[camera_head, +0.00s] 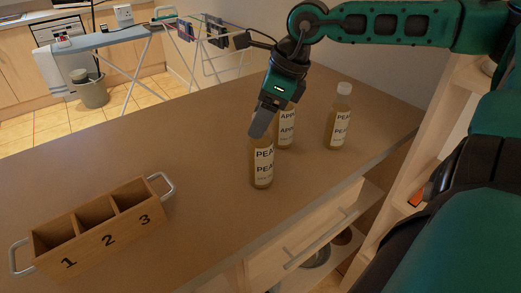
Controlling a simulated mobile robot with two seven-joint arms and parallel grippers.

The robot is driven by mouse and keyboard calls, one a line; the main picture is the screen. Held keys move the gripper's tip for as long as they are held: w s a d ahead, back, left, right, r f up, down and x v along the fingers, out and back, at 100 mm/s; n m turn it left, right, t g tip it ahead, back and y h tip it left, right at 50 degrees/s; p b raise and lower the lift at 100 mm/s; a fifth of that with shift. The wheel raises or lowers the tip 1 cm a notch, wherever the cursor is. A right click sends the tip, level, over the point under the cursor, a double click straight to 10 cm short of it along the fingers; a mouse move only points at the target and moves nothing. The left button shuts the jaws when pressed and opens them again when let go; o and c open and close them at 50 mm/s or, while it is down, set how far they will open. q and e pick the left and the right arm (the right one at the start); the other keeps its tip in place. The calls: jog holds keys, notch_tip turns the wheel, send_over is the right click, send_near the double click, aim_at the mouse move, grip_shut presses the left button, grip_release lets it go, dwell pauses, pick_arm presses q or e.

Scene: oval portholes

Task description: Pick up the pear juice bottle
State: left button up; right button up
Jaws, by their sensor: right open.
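A bottle with a label that reads PEA (262,168) stands upright on the counter, nearest to me. My right gripper (262,122) is open, pointing down at the top of this bottle. Its fingers hide the bottle's cap and neck, and I cannot tell whether they touch it. A bottle with a label starting APP (286,132) stands just behind, partly hidden by the gripper. Another bottle whose label starts with PEA (339,120), with a white cap, stands upright farther right. My left gripper is not in view.
A wooden box (95,240) with three compartments numbered 1, 2 and 3 and metal handles stands at the left. The brown counter (200,170) is clear between box and bottles. Its front edge runs above a drawer (300,235). An ironing board and drying rack stand beyond.

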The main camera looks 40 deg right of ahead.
jog(key=shift+w+f, duration=0.1)
jog(key=shift+f, duration=0.15)
grip_shut()
dwell(0.5)
jog(key=shift+r, duration=0.1)
